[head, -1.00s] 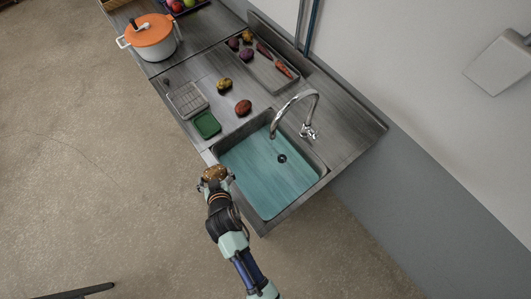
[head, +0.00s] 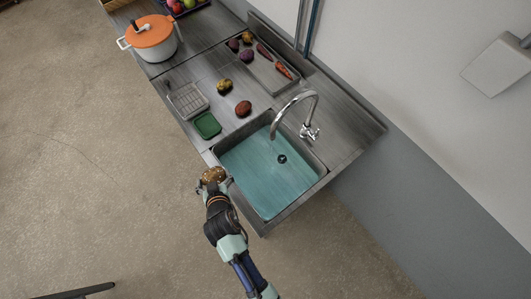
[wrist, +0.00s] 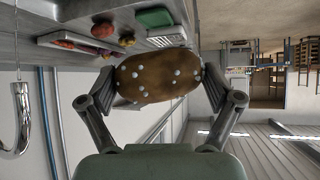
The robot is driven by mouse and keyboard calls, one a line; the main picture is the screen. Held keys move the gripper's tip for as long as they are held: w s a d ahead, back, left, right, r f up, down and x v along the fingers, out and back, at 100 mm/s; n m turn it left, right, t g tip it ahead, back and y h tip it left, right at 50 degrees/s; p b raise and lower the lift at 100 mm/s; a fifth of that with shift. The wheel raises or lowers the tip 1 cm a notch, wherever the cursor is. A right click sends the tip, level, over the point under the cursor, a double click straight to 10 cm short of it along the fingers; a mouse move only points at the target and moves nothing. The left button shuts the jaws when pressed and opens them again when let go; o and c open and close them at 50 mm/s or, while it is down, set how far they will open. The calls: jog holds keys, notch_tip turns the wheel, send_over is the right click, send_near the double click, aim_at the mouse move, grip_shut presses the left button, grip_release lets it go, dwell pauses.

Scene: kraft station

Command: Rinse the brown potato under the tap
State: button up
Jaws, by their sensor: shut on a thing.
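My gripper (head: 214,185) is shut on the brown potato (head: 213,175), just off the front left edge of the sink. In the wrist view the brown potato (wrist: 157,76) sits between the two fingers, with several small pale spots on its surface. The sink (head: 262,213) has a teal basin with a dark drain. The chrome tap (head: 314,95) arches over the basin from its back right side, apart from the potato. The tap spout also shows at the left of the wrist view (wrist: 20,115). I cannot see any water running.
A green container (head: 207,125), a wire rack (head: 187,100), a reddish potato (head: 243,108) and a yellowish one (head: 224,84) lie on the counter left of the sink. A tray (head: 268,75) of vegetables and an orange-lidded pot (head: 150,38) stand further back.

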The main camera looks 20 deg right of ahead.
aim_at(204, 180)
jog(key=s+a+r+p, duration=0.2)
jog(key=a+r, duration=0.1)
jog(key=shift+s+r+p, duration=0.2)
jog(key=shift+s+p, duration=0.2)
dwell(1.1)
jog(key=d+r, duration=0.9)
jog(key=shift+w+d+r, duration=0.15)
jog(key=shift+w+d, duration=0.1)
jog(key=shift+w, duration=0.15)
